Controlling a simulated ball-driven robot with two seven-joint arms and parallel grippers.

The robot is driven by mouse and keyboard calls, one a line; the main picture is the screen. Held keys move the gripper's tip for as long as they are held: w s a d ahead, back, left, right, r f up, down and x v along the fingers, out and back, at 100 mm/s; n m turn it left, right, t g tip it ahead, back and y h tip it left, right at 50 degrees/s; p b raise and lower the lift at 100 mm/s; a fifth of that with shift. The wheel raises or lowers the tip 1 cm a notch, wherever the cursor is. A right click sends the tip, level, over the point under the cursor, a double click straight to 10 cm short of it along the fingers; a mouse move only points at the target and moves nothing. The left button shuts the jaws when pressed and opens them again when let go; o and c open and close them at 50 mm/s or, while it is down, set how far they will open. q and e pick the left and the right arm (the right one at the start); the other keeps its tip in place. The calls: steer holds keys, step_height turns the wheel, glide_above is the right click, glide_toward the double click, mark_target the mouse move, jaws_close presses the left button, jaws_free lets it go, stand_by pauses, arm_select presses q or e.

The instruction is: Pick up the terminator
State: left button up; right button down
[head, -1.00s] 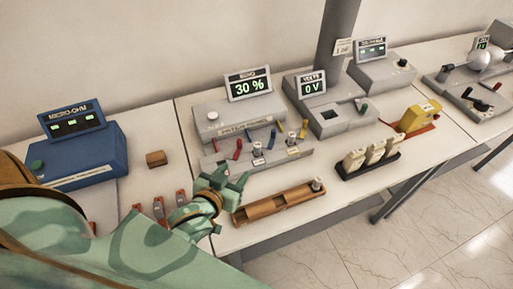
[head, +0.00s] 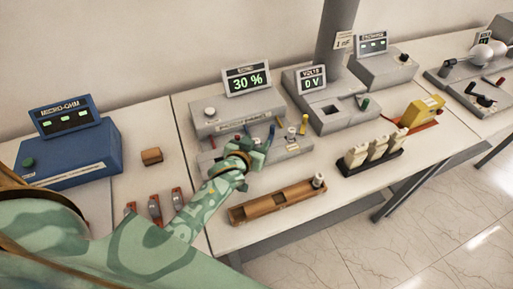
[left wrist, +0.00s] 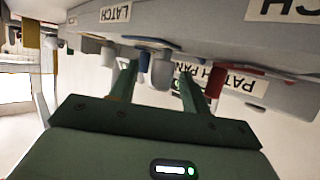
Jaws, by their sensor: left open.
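My left gripper (head: 258,150) is open over the front of the grey patch panel (head: 292,152) in the head view. In the left wrist view a small grey cylinder (left wrist: 162,70), likely the terminator, stands between the spread fingers of this gripper (left wrist: 158,85); whether they touch it cannot be told. A second grey cylinder (left wrist: 108,55) is just outside the fingers there. In the head view the gripper covers one cylinder, and another (head: 291,134) shows at right on the panel. My right gripper is not in view.
A wooden tray (head: 255,214) with a similar cylinder (head: 318,181) at its right end lies in front. Red, blue and yellow plugs are close around the cylinders. A black rack (head: 374,165) of white pieces stands right. Bare table shows around the brown block (head: 151,156).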

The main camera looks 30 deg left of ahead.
arm_select(q)
steer(key=shift+w+f, duration=0.2)
steer(key=shift+w, duration=0.15)
steer(key=shift+s+r, duration=0.1)
steer(key=c, duration=0.3)
jaws_close()
